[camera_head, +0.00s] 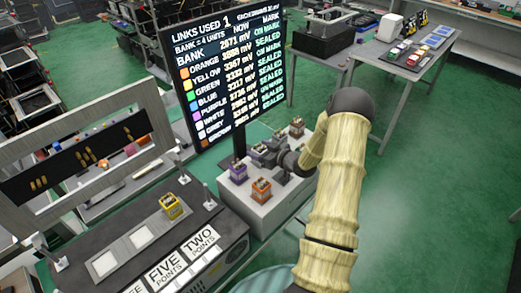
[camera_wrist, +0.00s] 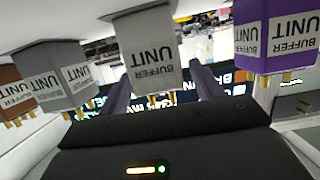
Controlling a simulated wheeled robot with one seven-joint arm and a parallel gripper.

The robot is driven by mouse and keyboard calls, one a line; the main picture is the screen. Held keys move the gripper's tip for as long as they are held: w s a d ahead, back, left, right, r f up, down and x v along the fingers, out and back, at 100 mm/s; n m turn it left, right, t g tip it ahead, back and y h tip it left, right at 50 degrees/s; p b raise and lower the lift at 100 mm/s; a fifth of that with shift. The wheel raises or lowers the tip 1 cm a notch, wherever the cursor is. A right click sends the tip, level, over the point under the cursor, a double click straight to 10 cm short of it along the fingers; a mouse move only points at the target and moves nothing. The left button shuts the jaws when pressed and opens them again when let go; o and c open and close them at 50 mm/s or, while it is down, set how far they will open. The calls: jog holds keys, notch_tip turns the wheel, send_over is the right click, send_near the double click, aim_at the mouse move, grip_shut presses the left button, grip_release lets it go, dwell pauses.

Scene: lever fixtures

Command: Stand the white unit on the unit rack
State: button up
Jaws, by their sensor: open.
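In the wrist view, which appears upside down, a pale unit (camera_wrist: 148,55) labelled BUFFER UNIT is between the two fingers of my gripper (camera_wrist: 163,90). It looks like the white unit, though shade makes it greyish. The fingers are apart, one on each side, and I cannot tell whether they touch it. In the head view, my gripper (camera_head: 283,160) is over a white block (camera_head: 262,216) carrying several units, and my arm hides part of them. I cannot tell for certain which stand is the unit rack; a dark bench (camera_head: 122,247) with pale square pads holds a yellow unit (camera_head: 171,206).
A purple unit (camera_wrist: 276,38) and a grey unit (camera_wrist: 62,78) flank the pale one closely. An orange unit (camera_head: 261,189) stands at the block's front. A screen (camera_head: 226,75) rises behind. A white frame (camera_head: 85,155) stands left of it. Green floor is clear at right.

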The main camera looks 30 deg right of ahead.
jog(key=shift+r, duration=0.1)
jog(key=b+v, duration=0.2)
jog(key=v, duration=1)
jog(key=shift+r, duration=0.1)
jog(key=a+r+m+g+h, duration=0.1)
jog(key=a+r+g+h, duration=0.2)
jog(key=a+g+h, duration=0.35)
jog(key=s+a+r+m+g, duration=0.1)
jog(key=s+a+r+g, duration=0.1)
jog(key=s+a, duration=0.5)
jog(key=s+a+r+m+g+y, duration=0.1)
jog(key=s+a+r+m+g, duration=0.1)
jog(key=s+a, duration=0.6)
jog(key=shift+s+a+r+g, duration=0.15)
jog(key=shift+s+r+g, duration=0.2)
jog(key=shift+s+r, duration=0.4)
